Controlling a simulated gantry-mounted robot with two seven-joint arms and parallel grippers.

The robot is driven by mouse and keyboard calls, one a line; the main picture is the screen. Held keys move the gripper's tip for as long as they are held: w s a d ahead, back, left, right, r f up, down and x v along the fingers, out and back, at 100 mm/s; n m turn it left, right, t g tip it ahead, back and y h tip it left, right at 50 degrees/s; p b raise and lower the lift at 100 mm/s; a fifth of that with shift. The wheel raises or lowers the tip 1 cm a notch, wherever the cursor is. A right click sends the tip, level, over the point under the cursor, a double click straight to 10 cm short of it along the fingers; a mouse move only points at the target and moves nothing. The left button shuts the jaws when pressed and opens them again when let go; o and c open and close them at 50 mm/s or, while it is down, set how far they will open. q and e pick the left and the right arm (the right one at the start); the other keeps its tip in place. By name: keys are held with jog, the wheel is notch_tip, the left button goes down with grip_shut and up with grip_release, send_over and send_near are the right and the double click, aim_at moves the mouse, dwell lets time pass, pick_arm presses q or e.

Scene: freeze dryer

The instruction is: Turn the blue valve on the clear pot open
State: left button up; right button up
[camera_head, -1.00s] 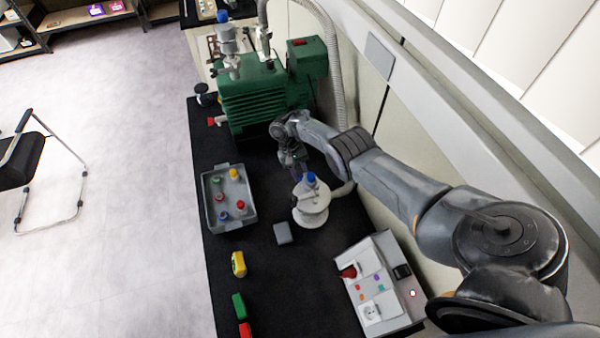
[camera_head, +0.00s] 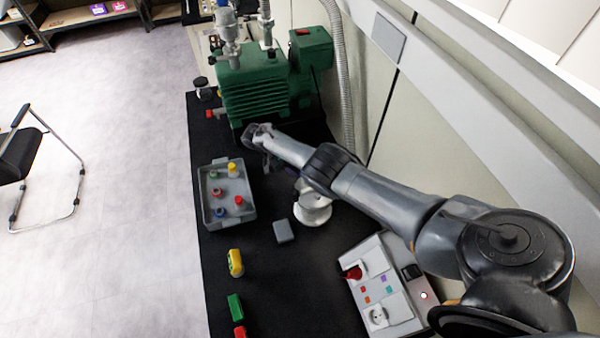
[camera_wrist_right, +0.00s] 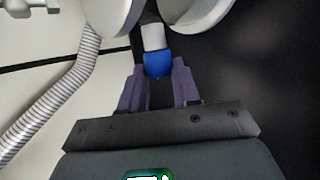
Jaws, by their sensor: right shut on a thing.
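The white-looking pot (camera_head: 313,208) stands on the black bench, and my right forearm covers its upper part in the head view. The blue valve (camera_wrist_right: 158,65) shows in the right wrist view, with a white stem (camera_wrist_right: 152,37) above it in the picture. My right gripper (camera_wrist_right: 158,78) has its two purple-grey fingers on either side of the blue valve, shut on it. The head view hides the valve and most of the fingers. Pale rounded parts of the pot (camera_wrist_right: 112,14) show at the top of the wrist view. My left gripper is not in view.
A green pump (camera_head: 255,90) stands behind my right wrist. A grey tray (camera_head: 208,212) with several coloured-top items is to the left. A grey block (camera_head: 283,231) and a control box (camera_head: 393,300) are in front. A ribbed hose (camera_head: 340,75) runs along the wall.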

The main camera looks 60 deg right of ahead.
dwell(0.4)
jog(key=o, duration=1.1)
jog(key=shift+c, duration=0.2)
jog(key=shift+w+r, duration=0.1)
